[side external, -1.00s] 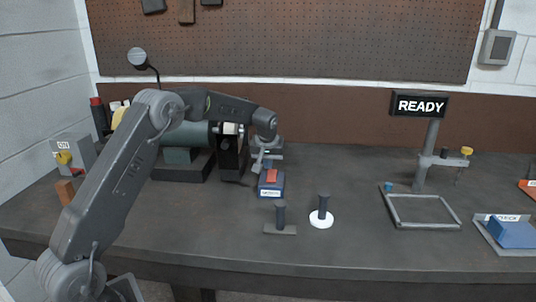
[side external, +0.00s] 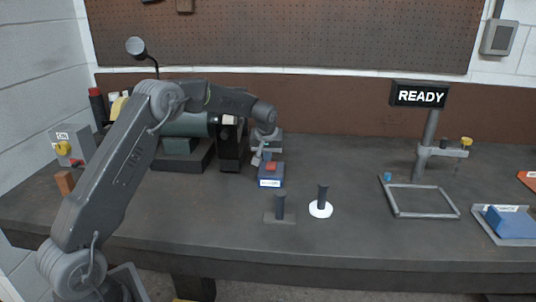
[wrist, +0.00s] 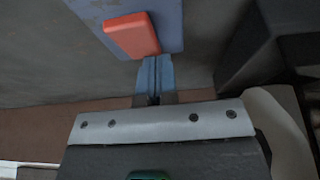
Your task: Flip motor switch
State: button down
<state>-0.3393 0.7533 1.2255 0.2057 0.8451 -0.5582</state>
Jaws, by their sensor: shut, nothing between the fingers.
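The motor switch is a blue box (side external: 271,181) with a red rocker (side external: 271,166) on top and a white label on its front. It stands on the bench in front of the motor assembly. My gripper (side external: 258,158) is shut and empty, pointing down at the back left of the switch. In the wrist view, the red rocker (wrist: 132,36) and blue housing (wrist: 172,20) lie just beyond my closed fingertips (wrist: 157,66). The tips are close to the rocker's edge; I cannot tell whether they touch it.
A green motor (side external: 188,137) on a dark base stands left of my gripper. A metal frame (side external: 425,214) and a READY sign (side external: 420,95) are at the right.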

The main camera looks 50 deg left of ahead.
jog(key=shift+s+d+r, duration=0.15)
jog(key=shift+s+d, duration=0.15)
jog(key=shift+d, duration=0.05)
notch_tip(320, 180, up, 14)
jog(key=shift+w+a, duration=0.2)
dwell(0.5)
